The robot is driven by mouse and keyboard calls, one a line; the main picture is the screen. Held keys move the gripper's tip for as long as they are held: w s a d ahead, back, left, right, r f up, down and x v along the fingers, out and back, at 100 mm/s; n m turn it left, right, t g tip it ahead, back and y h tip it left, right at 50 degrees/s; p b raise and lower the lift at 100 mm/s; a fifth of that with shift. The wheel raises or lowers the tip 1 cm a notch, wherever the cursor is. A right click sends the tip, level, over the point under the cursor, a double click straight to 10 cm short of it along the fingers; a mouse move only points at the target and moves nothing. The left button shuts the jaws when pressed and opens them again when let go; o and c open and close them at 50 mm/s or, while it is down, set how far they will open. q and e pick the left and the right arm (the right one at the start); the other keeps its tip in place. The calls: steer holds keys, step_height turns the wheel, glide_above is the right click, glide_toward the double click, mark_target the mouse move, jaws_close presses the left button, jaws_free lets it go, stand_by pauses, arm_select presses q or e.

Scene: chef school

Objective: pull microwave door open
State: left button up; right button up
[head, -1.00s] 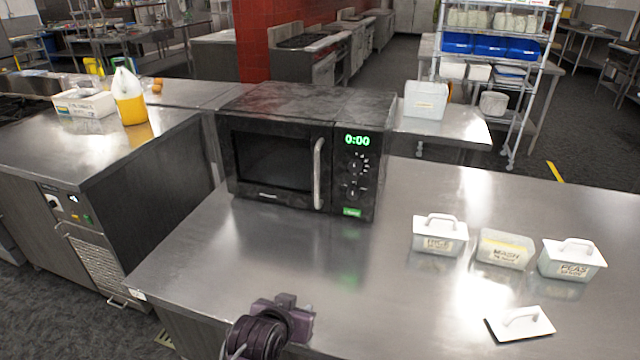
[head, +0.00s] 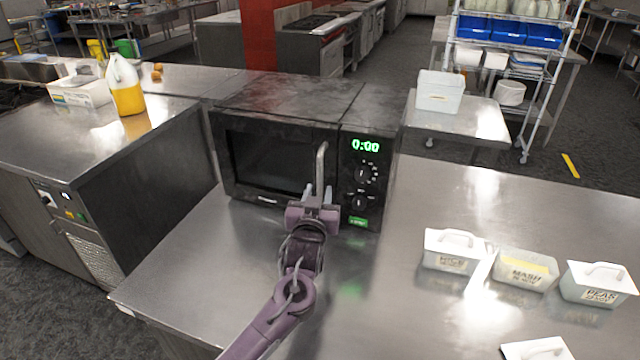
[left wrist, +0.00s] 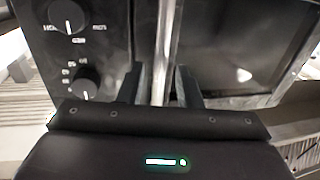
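The black microwave (head: 290,98) stands on the steel counter with its door (head: 270,160) shut and its display at 0:00. The door's silver vertical handle (head: 321,163) is beside the control panel; it also shows in the left wrist view (left wrist: 165,35). My left gripper (head: 319,190) is at the lower part of the handle. In the left wrist view its two fingers (left wrist: 160,82) stand apart on either side of the handle, with a gap showing at each side. The gripper hides the handle's lower end in the head view. My right gripper is not in view.
Labelled containers, one marked MASH (head: 525,272), stand on the counter at right, with a loose white lid (head: 537,349) near the front. A yellow-filled bottle (head: 126,88) stands on the left counter. The counter before the microwave is clear apart from my arm.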

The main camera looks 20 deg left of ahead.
mark_target(320, 189)
arm_select(q)
steer(key=w, duration=0.2)
steer(key=shift+w+a+f, duration=0.2)
steer(key=shift+w, duration=0.35)
steer(key=c, duration=0.6)
jaws_close()
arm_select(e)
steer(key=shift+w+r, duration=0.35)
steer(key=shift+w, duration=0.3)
